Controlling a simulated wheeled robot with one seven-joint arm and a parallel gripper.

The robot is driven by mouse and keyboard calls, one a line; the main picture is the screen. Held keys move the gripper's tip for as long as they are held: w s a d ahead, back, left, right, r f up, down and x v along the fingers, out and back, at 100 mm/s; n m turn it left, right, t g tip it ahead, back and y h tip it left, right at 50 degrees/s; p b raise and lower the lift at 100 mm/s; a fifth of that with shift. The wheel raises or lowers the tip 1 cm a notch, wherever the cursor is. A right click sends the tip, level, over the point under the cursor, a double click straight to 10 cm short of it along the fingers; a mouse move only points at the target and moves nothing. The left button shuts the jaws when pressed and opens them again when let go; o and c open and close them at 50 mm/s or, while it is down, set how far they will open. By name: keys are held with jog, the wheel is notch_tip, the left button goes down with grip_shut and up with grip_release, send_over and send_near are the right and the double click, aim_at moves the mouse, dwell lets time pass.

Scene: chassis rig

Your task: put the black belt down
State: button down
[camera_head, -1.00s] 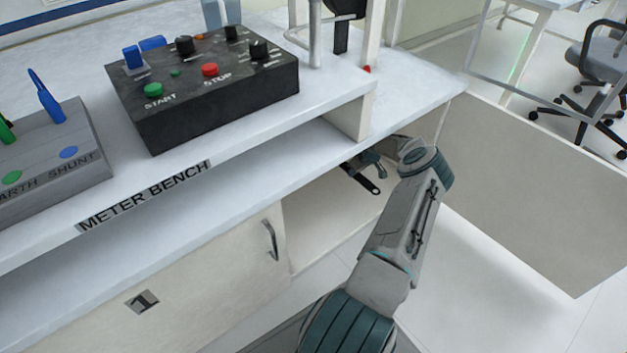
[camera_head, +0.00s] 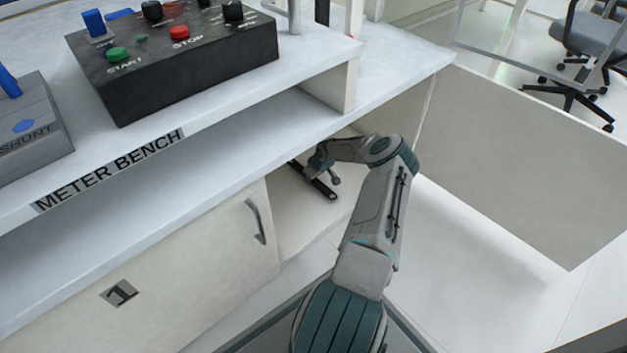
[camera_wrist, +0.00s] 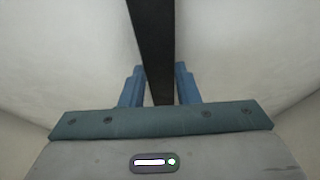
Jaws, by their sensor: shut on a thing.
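The black belt (camera_head: 326,189) is a dark narrow strip inside the open cabinet compartment, under the bench top. My gripper (camera_head: 315,173) is inside the compartment too, shut on the belt. In the wrist view the belt (camera_wrist: 150,35) runs from the top edge down between the two blue fingers of my gripper (camera_wrist: 160,88). The belt's far end is out of the wrist view. The belt is close to the pale compartment floor (camera_head: 300,220); I cannot tell whether it touches it.
The open cabinet door (camera_head: 520,165) stands to the right of my arm. A closed door marked 1 (camera_head: 150,280) with a handle (camera_head: 256,222) is at left. The bench top (camera_head: 270,130) overhangs the compartment. A black control box (camera_head: 190,65) stands above.

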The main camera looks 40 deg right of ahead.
aim_at(317, 181)
jog(key=shift+f, duration=0.35)
jog(key=shift+f, duration=0.15)
jog(key=c, duration=1.1)
grip_release()
jog(key=p+v, duration=0.3)
jog(key=v, duration=0.3)
jog(key=shift+r+p, duration=0.3)
jog(key=shift+p, duration=0.05)
jog(key=shift+s+r, duration=0.35)
jog(key=shift+r, duration=0.15)
